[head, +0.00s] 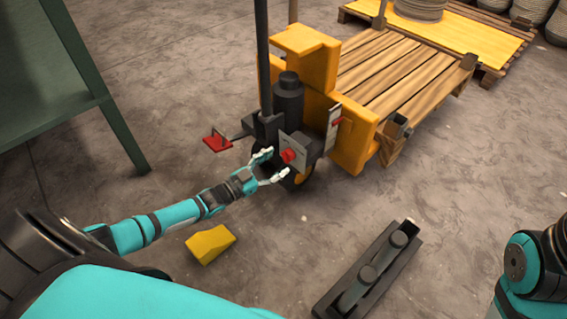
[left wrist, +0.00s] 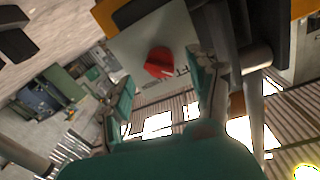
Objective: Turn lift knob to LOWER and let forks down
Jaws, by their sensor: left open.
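The red knob (head: 289,156) sits on a grey plate (head: 296,143) on the near side of the orange pallet truck (head: 310,60). In the left wrist view the red knob (left wrist: 158,63) stands out from the pale plate (left wrist: 140,42). My left gripper (head: 275,167) is open, its fingertips close to the knob on either side; I cannot tell whether they touch it. In the left wrist view the fingers (left wrist: 163,88) are spread, with the knob between and beyond them. The forks are hidden under the wooden pallet (head: 385,68). My right gripper is out of view.
A second red part (head: 336,119) is on another plate to the right. A red pedal (head: 216,142) juts out left. A yellow wedge (head: 210,243) and a black holder with rollers (head: 370,270) lie on the floor. A green table (head: 45,75) stands left.

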